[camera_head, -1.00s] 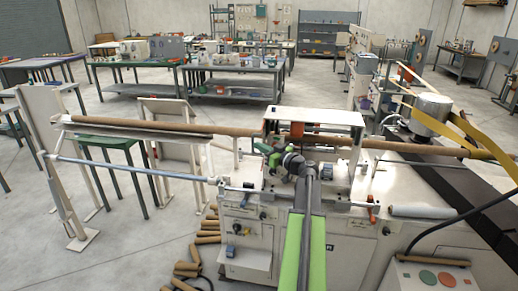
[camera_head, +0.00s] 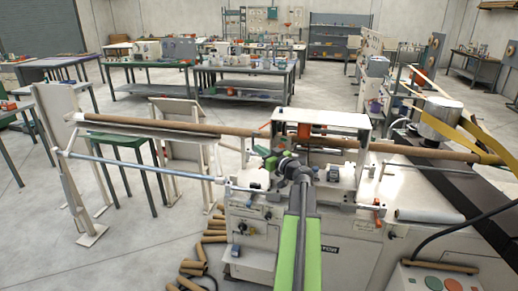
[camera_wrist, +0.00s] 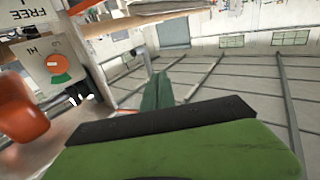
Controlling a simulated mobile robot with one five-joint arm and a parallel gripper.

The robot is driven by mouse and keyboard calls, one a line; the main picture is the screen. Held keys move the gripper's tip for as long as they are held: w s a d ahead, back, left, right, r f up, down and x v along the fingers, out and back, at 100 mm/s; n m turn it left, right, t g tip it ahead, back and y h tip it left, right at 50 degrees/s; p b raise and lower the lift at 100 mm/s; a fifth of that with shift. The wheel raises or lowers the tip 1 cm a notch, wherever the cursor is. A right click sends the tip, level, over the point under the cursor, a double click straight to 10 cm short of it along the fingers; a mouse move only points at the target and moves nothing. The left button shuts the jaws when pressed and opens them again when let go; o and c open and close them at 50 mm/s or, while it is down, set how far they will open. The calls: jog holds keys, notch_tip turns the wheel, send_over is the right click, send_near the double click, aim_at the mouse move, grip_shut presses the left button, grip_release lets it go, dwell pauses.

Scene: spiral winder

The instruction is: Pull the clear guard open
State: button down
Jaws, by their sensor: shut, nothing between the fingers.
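The winder (camera_head: 285,235) stands in front of me with a white hood frame (camera_head: 335,118) on top. The clear guard cannot be picked out with certainty against the machine. My gripper (camera_head: 268,162) is in front of the hood, at its left side, below the long brown tube (camera_head: 400,152). In the wrist view my gripper's green fingers (camera_wrist: 157,90) are together with nothing between them. A bent grey bar (camera_wrist: 143,62) shows just beyond the fingertips; whether they touch it cannot be told.
A panel with an orange-and-green dial (camera_wrist: 58,65) and a blurred orange knob (camera_wrist: 18,110) are close at left in the wrist view. A grey-blue rod (camera_head: 145,167) runs left from the machine. Cardboard tubes (camera_head: 190,268) lie on the floor.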

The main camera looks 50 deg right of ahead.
jog(key=s+a, duration=0.4)
jog(key=s, duration=0.6)
jog(key=shift+a, duration=0.35)
